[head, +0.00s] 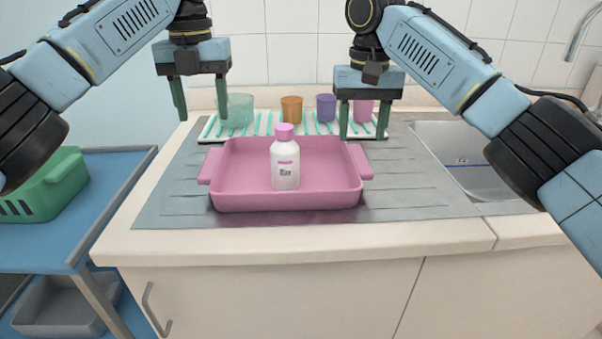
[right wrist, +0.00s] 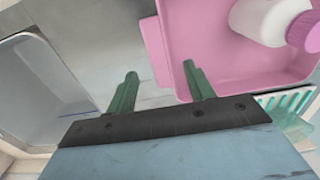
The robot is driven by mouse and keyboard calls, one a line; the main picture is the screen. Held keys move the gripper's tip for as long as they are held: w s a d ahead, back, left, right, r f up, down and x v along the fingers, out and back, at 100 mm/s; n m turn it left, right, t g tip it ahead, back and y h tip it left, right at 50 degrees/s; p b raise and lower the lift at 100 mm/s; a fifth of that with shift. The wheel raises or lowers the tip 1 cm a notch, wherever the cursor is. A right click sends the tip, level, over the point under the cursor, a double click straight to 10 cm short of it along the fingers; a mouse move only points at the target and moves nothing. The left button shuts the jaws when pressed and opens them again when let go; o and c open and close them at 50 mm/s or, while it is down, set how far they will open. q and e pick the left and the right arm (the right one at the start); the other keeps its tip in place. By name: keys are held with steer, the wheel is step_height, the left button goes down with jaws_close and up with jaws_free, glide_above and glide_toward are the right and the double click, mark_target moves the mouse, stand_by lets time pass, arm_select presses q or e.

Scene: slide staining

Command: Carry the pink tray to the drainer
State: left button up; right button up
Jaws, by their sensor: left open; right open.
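The pink tray (head: 240,190), with a handle at each end, sits level on the grey grooved drainer surface (head: 420,195). A white bottle with a pink cap (head: 286,172) stands upright in it. My left gripper (head: 201,108) is open and empty, above and behind the left handle (head: 209,165). My right gripper (head: 366,132) is open and empty, above the right handle (head: 360,161). In the right wrist view the handle (right wrist: 155,52) shows beyond and between the spread fingers (right wrist: 161,72), not gripped. The tray (right wrist: 215,25) and the bottle (right wrist: 270,20) also show there.
A white rack with teal slats (head: 258,124) lies behind the tray, with teal (head: 238,108), orange (head: 291,108), purple (head: 326,107) and pink (head: 363,111) cups at its back. A sink (head: 470,170) is at right. A blue cart (head: 112,180) with a green crate (head: 62,170) stands at left.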

step_height(320, 180, up, 7)
steer(key=shift+f, duration=0.2)
stand_by(0.3)
